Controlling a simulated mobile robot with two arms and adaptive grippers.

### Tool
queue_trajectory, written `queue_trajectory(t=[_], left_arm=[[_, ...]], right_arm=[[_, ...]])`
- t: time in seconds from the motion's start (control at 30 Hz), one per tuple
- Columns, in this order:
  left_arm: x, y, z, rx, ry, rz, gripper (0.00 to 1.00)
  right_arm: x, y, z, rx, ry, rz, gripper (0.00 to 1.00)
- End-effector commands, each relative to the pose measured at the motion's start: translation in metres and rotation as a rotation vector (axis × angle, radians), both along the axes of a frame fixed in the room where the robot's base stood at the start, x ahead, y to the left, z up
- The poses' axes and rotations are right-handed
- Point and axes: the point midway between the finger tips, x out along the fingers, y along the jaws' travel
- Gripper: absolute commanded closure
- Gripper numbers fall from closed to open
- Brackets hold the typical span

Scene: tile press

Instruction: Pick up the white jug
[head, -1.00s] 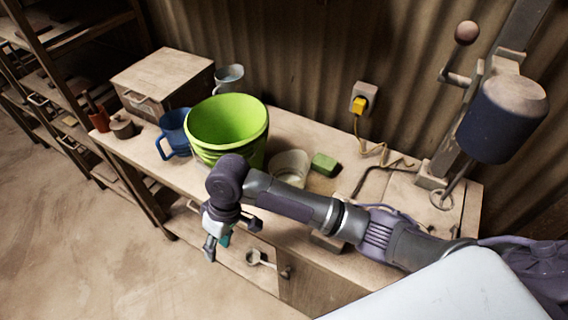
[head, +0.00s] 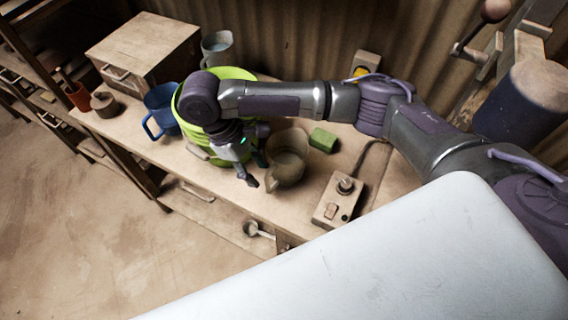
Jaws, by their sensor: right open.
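My right gripper (head: 254,169) is open, just left of this jug and in front of the bucket. I cannot tell whether a finger touches the jug. A second, greyish-white jug (head: 217,48) with a handle stands at the back, behind the bucket. My left gripper is not in view.
The green bucket (head: 222,74) is partly hidden by my right arm. A blue mug (head: 161,108) stands left of it. A green sponge-like block (head: 323,140) and a control box (head: 338,200) lie to the right. A wooden box (head: 143,48) stands at the back left.

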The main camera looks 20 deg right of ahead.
Motion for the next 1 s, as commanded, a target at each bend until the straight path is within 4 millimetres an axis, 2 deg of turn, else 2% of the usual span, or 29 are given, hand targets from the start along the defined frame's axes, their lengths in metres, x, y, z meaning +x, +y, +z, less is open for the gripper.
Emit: queue_trajectory(t=[0.17, 0.33, 0.53, 0.8, 1.0], left_arm=[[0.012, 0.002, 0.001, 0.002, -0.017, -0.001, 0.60], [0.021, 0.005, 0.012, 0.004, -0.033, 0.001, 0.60], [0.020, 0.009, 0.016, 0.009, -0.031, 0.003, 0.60], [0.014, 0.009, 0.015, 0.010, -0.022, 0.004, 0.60], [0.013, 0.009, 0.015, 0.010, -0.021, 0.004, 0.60]], right_arm=[[-0.003, -0.003, -0.011, 0.001, 0.000, -0.001, 0.58], [-0.011, -0.009, -0.029, -0.003, 0.002, -0.002, 0.58], [-0.017, -0.015, -0.054, 0.000, -0.001, -0.001, 0.58], [-0.017, -0.016, -0.058, 0.000, -0.002, -0.001, 0.58], [-0.017, -0.016, -0.057, 0.000, -0.002, -0.001, 0.91]])
